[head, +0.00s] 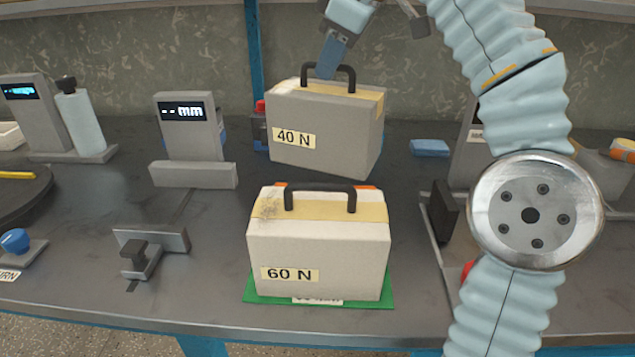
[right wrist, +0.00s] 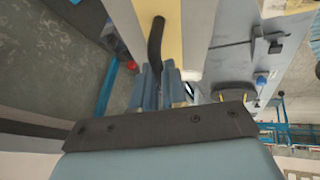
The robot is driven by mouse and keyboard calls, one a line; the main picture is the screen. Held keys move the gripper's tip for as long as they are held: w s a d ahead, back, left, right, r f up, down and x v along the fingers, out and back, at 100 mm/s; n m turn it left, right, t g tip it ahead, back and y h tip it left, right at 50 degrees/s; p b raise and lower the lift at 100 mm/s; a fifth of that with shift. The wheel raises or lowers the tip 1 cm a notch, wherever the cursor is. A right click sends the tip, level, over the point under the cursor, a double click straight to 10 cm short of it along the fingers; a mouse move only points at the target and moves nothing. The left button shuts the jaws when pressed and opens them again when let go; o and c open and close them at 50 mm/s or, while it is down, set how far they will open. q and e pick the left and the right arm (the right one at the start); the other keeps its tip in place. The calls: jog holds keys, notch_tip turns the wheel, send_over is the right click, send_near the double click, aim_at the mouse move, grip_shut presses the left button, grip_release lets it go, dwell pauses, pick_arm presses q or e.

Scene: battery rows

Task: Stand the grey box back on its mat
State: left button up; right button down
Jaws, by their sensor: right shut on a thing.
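A grey box (head: 325,135) labelled 40 N, with a tan band and dark handle, hangs slightly tilted behind the other box in the head view. My right gripper (head: 328,70) is shut on its handle from above. In the right wrist view, the fingers (right wrist: 158,88) close around the dark handle (right wrist: 156,45). A paler box (head: 320,245) labelled 60 N stands upright on a green mat (head: 388,300) at the front; the mat's label is mostly covered. The height of the 40 N box above the bench is hard to tell. My left gripper is not in view.
A gauge with a "-- mm" display (head: 187,125) stands left of the 40 N box. A small clamp (head: 150,250) is at front left. A blue block (head: 429,148) lies to the right. My right arm covers much of the right side.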

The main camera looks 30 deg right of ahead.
aim_at(330, 91)
jog(key=shift+w+a+m, duration=0.1)
jog(key=shift+w+m, duration=0.05)
jog(key=shift+m, duration=0.15)
notch_tip(330, 91, down, 5)
jog(key=shift+f+b, duration=1.1)
jog(key=shift+f, duration=1.35)
jog(key=c, duration=1.2)
grip_release()
jog(key=shift+f, duration=0.1)
jog(key=shift+o, duration=0.2)
